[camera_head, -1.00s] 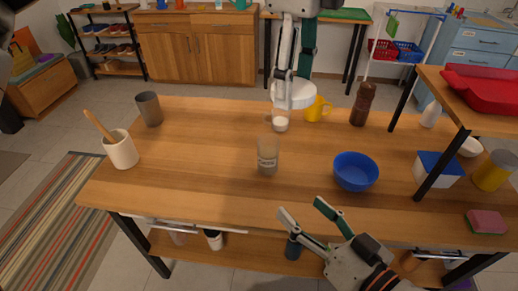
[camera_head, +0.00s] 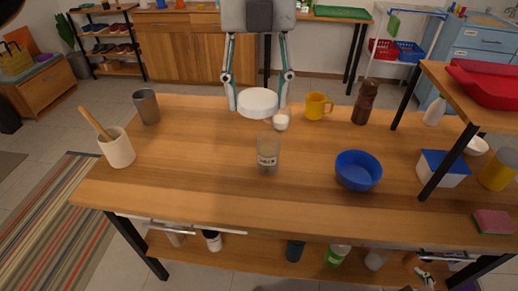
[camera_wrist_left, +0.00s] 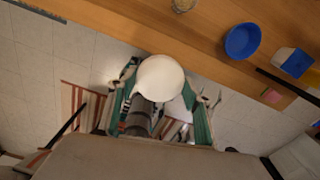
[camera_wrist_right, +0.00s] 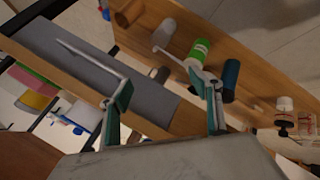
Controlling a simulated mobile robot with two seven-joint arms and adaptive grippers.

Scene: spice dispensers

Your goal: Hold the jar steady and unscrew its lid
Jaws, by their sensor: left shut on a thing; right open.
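The jar (camera_head: 268,157) is clear glass with a pale label and stands upright on the middle of the wooden table; no lid shows on it. Part of it also shows at the top of the left wrist view (camera_wrist_left: 183,5). My left gripper (camera_head: 258,98) is shut on a white round lid (camera_head: 258,104), one finger on each side. The lid is held apart from the jar, and it fills the space between the fingers in the left wrist view (camera_wrist_left: 160,78). My right gripper (camera_wrist_right: 108,46) is open and empty, clear of the jar.
A raised shelf with a red tray (camera_head: 490,80) is at right. Several bottles stand on the lower shelf.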

